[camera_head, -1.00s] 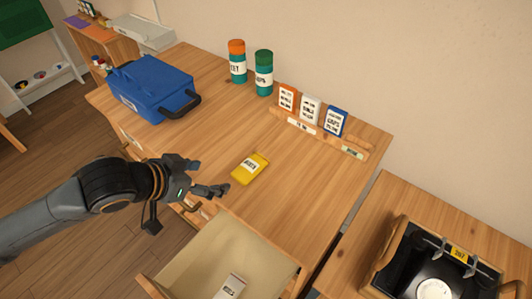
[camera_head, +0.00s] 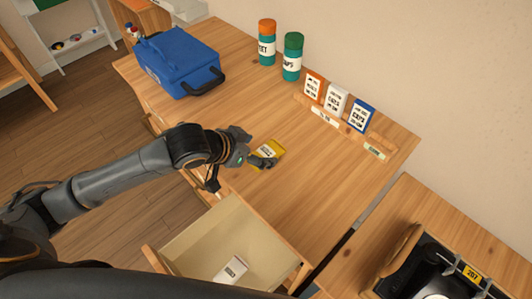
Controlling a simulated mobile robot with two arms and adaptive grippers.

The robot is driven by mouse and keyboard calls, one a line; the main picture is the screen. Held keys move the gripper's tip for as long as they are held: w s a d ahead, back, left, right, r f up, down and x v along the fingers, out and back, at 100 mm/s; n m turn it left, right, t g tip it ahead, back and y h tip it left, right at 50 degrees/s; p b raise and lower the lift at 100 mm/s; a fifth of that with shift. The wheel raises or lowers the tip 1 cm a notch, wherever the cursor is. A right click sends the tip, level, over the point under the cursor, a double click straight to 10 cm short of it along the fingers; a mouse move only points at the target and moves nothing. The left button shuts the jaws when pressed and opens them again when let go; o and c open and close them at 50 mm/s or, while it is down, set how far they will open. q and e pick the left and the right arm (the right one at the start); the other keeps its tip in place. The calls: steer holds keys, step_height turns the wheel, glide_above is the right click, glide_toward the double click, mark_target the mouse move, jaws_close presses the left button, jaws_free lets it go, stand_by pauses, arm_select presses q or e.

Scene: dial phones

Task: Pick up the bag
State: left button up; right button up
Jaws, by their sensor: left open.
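A blue bag-like case (camera_head: 177,60) with a black handle lies on the wooden table at the upper left. A small flat yellow packet (camera_head: 274,147) with a white label lies near the table's front middle. I cannot tell which of the two is the bag. My left gripper (camera_head: 259,149) is open at the yellow packet, its fingers covering part of it. I cannot tell whether they touch it. The blue case is well apart from the gripper. My right gripper is not in view.
An open drawer (camera_head: 185,240) holds a white labelled box (camera_head: 234,269) below the table. Two canisters with orange (camera_head: 267,47) and green (camera_head: 292,58) lids stand at the back. Small boxes (camera_head: 336,100) stand on a rack. A black tray (camera_head: 425,262) sits at lower right.

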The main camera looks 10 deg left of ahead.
mark_target(268, 150)
arm_select(q)
steer(key=x, duration=0.4)
steer(key=shift+w+d, duration=0.15)
steer(key=shift+d, duration=0.2)
steer(key=shift+c, duration=0.5)
steer(key=c, duration=1.1)
steer(key=shift+r, duration=0.1)
steer(key=shift+c, duration=0.2)
